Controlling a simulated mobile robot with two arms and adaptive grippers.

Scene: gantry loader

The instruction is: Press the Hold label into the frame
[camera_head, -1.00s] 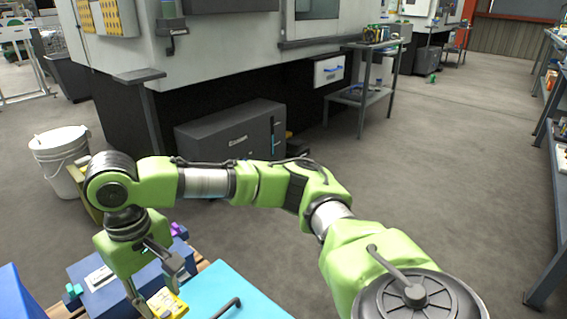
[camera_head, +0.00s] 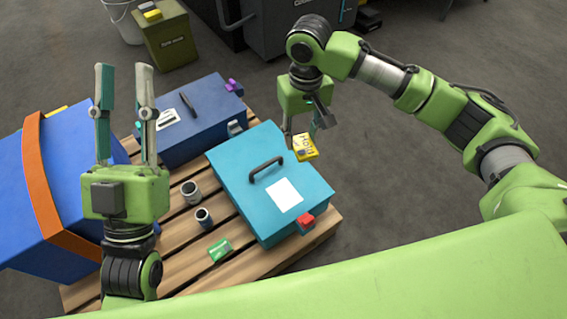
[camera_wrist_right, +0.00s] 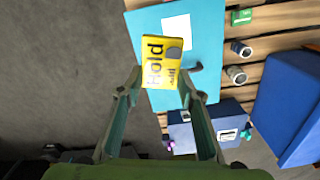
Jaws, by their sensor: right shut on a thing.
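The yellow Hold label (camera_head: 304,147) is in my right gripper (camera_head: 300,140), just off the far right edge of the teal case (camera_head: 225,160). In the right wrist view the label (camera_wrist_right: 155,62) lies between the fingertips (camera_wrist_right: 160,76), its dark "Hold" lettering facing the camera. A plain white rectangle (camera_head: 285,194) lies on the teal case's lid, beside a black handle (camera_head: 266,168); it also shows in the right wrist view (camera_wrist_right: 177,34). I cannot tell if it has a raised frame. My left gripper (camera_head: 124,69) is open and empty, fingers pointing away over the left side.
The cases stand on a wooden pallet (camera_head: 182,232). A dark blue case (camera_head: 205,115) is behind, a large blue box (camera_head: 75,185) with an orange band at left. Two small cans (camera_head: 191,190) and a green card (camera_head: 220,250) lie on the slats. Floor at right is clear.

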